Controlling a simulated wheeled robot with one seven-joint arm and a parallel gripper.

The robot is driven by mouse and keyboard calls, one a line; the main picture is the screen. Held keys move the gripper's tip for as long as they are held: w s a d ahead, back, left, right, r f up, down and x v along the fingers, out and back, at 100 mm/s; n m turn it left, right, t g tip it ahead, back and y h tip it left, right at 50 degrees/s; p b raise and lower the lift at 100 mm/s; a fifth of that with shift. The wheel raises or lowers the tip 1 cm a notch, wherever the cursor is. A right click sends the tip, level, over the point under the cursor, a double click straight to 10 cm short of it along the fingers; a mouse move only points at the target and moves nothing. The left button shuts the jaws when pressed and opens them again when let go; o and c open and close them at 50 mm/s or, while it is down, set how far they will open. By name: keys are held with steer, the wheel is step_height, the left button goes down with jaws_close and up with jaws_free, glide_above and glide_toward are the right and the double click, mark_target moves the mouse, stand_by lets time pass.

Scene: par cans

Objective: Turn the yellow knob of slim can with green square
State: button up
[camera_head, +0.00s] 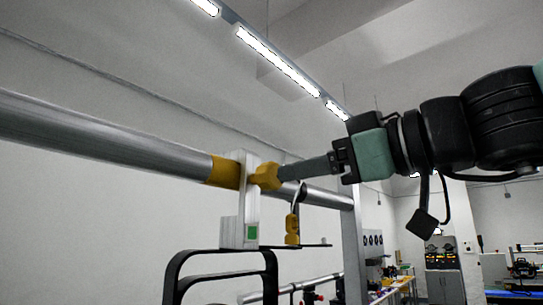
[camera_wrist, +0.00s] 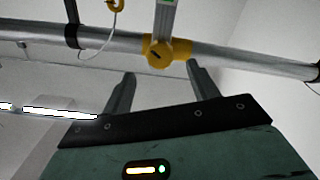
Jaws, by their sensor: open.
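The slim can's white bracket (camera_head: 252,205) hangs on the metal pipe in the head view and carries a green square (camera_head: 252,232). Its yellow knob (camera_head: 267,178) sits at the pipe's height, facing my gripper. The wrist view shows the yellow knob (camera_wrist: 168,54) just beyond the fingertips and the white bracket (camera_wrist: 164,20) above it. My gripper (camera_head: 283,173) reaches in from the right, its fingertips close to the knob. In the wrist view my gripper (camera_wrist: 161,70) is open, with the knob lined up between the fingers.
The metal pipe (camera_head: 100,138) runs across the view, with a yellow band (camera_head: 224,172) beside the bracket. A yellow clip (camera_head: 292,228) hangs just right of the bracket. A black curved yoke (camera_head: 220,256) is below. An upright post (camera_head: 354,240) stands to the right.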

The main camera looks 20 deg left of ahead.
mark_target(271, 175)
steer(key=p+x, duration=0.2)
steer(key=x, duration=0.5)
steer(key=shift+a+p, duration=0.15)
steer(key=shift+p, duration=0.15)
steer(key=c, duration=1)
